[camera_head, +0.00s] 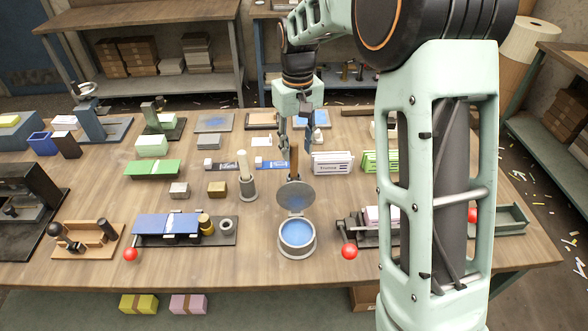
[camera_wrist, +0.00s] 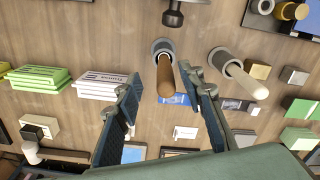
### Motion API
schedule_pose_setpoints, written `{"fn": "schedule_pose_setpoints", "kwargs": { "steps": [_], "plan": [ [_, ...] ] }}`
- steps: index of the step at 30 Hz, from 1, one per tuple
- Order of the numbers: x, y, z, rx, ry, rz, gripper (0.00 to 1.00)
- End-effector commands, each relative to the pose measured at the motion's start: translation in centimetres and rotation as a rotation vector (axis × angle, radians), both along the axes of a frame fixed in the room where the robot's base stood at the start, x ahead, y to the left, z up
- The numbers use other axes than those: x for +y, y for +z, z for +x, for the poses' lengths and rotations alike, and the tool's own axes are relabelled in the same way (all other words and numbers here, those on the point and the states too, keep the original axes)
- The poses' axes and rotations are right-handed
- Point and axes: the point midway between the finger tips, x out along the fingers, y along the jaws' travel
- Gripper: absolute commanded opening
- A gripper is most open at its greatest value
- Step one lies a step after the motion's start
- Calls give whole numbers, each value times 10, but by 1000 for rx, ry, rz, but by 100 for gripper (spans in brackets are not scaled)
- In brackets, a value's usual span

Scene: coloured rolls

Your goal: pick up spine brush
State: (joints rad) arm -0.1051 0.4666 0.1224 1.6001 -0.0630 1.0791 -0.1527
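My gripper (camera_head: 293,148) points down above the table, behind the blue pot. In the wrist view its two blue-padded fingers (camera_wrist: 165,92) are spread apart. An upright brush-like tool with a brown wooden handle (camera_wrist: 172,90) stands on a round grey base between and beyond the fingers, with a gap on each side. In the head view the brown handle (camera_head: 294,160) shows below my gripper; its base is hidden by the pot's lid. A similar tool with a cream handle (camera_head: 243,170) stands upright to the left; it also shows in the wrist view (camera_wrist: 245,80). I cannot tell which is the spine brush.
The round blue pot (camera_head: 297,233) with its raised grey lid (camera_head: 295,194) stands in front of the brown handle. White boxes (camera_head: 332,163) lie to the right, and green ones (camera_head: 375,162) beyond. Small blocks (camera_head: 217,189) lie left. The table (camera_head: 100,190) is crowded.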

Motion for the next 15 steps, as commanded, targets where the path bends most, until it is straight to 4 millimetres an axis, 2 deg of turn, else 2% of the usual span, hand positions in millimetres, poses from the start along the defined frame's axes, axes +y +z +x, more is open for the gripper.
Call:
{"fn": "schedule_pose_setpoints", "kwargs": {
  "steps": [9,15],
  "plan": [
    [8,-43,4,3,0,0,36],
    [8,-48,5,-1,0,0,36]
  ]
}}
